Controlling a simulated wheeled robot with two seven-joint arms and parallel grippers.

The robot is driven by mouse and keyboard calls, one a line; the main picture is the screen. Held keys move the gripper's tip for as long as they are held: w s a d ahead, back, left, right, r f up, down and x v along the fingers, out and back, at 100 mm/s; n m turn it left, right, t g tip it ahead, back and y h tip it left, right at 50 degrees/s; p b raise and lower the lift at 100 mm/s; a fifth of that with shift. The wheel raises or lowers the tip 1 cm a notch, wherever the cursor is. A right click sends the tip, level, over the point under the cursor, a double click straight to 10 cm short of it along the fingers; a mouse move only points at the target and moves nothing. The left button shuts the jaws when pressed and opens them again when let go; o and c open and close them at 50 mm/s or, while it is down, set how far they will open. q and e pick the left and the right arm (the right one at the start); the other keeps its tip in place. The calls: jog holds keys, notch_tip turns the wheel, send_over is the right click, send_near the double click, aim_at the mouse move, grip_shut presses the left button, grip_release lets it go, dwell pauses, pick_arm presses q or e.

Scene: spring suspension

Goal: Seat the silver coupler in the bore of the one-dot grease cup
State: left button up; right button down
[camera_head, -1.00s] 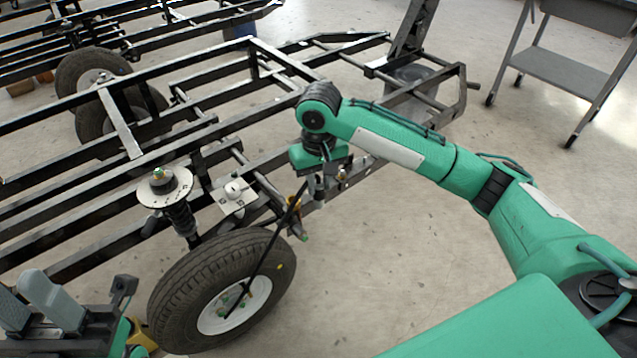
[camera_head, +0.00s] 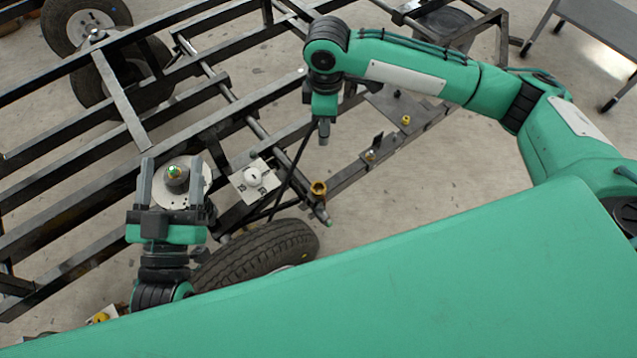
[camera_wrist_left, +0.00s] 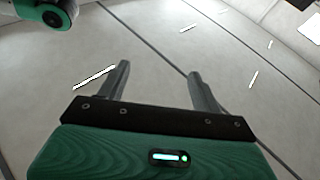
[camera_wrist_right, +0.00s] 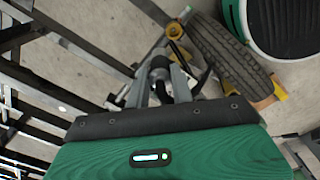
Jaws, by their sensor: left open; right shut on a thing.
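My right gripper (camera_head: 323,118) points down, shut on a small silver-grey coupler (camera_head: 323,133). In the right wrist view the coupler (camera_wrist_right: 160,66) sits between the fingertips. A brass cup (camera_head: 319,188), which looks like a grease cup, stands below the coupler and apart from it, by the black rod near the tyre. It also shows in the right wrist view (camera_wrist_right: 174,31), just past the coupler. I cannot make out any dots on it. My left gripper (camera_head: 182,178) is open and points up. In the left wrist view nothing is between its fingers (camera_wrist_left: 158,82).
A round silver plate with a green-tipped hub (camera_head: 177,176) appears behind my left fingers. A marked white plate (camera_head: 241,192) carries a white knob. Brass fittings (camera_head: 405,119) sit on the black frame rail. A tyre (camera_head: 255,250) lies below; open floor (camera_head: 440,175) is at right.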

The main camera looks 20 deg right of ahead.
pick_arm(q)
jog(key=s+d+f+g+p, duration=0.1)
jog(key=s+d+f+g, duration=0.2)
jog(key=f, duration=0.4)
jog(key=s+d+f+g+p, duration=0.1)
jog(key=s+f+g, duration=0.35)
jog(key=f, duration=0.35)
pick_arm(e)
jog(key=s+f+n+b, duration=0.1)
jog(key=f+n, duration=0.2)
jog(key=f, duration=0.3)
jog(key=a+f+n+b, duration=0.1)
jog(key=f+n, duration=0.3)
jog(key=f, duration=0.2)
jog(key=s+a+f+n+b, duration=0.1)
jog(key=f+n, duration=0.2)
jog(key=f, duration=0.3)
jog(key=shift+s+a+f, duration=0.1)
jog(key=shift+s, duration=0.25)
pick_arm(q)
jog(key=w+a+r+t, duration=0.2)
jog(key=r+t, duration=0.3)
jog(key=r, duration=0.4)
jog(key=w+a+r+t, duration=0.2)
jog(key=r+t, duration=0.3)
jog(key=r, duration=0.3)
jog(key=shift+w+a+r+h, duration=0.2)
jog(key=shift+w+r+h, duration=0.1)
jog(key=shift+w+r, duration=0.05)
